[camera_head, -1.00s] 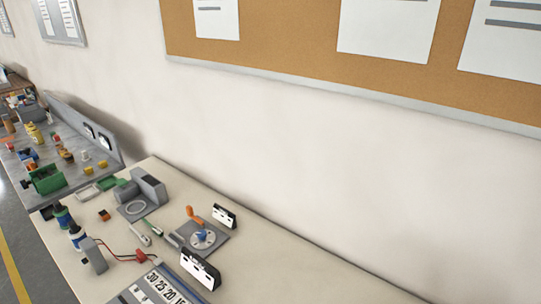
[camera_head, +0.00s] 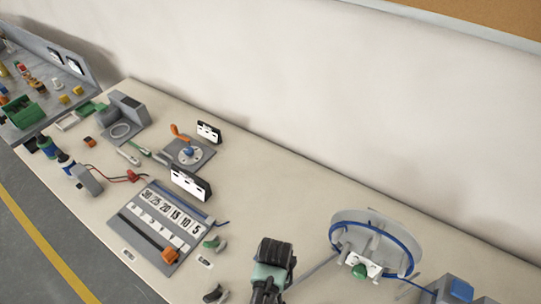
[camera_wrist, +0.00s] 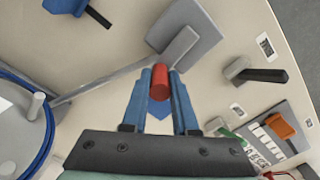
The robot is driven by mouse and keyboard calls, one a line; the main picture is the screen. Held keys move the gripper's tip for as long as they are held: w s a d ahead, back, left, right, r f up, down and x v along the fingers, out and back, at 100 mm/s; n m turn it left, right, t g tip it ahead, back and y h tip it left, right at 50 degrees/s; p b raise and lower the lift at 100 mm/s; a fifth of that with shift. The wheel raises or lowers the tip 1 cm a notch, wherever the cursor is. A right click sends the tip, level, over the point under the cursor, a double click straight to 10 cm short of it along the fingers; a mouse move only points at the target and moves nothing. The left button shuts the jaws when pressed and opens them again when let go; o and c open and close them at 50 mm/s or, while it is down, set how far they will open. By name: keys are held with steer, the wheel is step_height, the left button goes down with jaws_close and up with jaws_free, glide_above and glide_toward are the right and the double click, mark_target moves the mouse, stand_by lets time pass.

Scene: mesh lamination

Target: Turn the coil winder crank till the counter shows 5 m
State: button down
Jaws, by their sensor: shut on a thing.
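The coil winder reel (camera_head: 345,222), a pale grey disc with a blue rim, stands at the bench's right in the head view. It shows in part at the left of the wrist view (camera_wrist: 42,140). A white block (camera_head: 362,265) with a green part is at its front; I can read no counter figure. A grey bar runs from the reel towards a grey plate (camera_wrist: 190,30). The red crank handle (camera_wrist: 160,90) lies between the blue fingers of my gripper (camera_wrist: 160,74), which is shut on it. In the head view my wrist hides the handle.
A grey board with number cards (camera_head: 135,225) and an orange block (camera_head: 170,256) lies left of my arm. A blue-topped box (camera_head: 460,290) is at lower right. Farther back are a turntable with an orange handle (camera_head: 180,132) and a grey device (camera_head: 122,108).

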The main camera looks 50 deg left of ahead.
steer(key=shift+d+m, duration=0.2)
steer(key=shift+m, duration=0.2)
steer(key=c, duration=0.7)
jaws_free()
steer(key=shift+r, duration=0.1)
step_height(320, 180, up, 13)
steer(key=shift+f+b, duration=0.1)
steer(key=shift+b, duration=0.7)
stand_by(0.7)
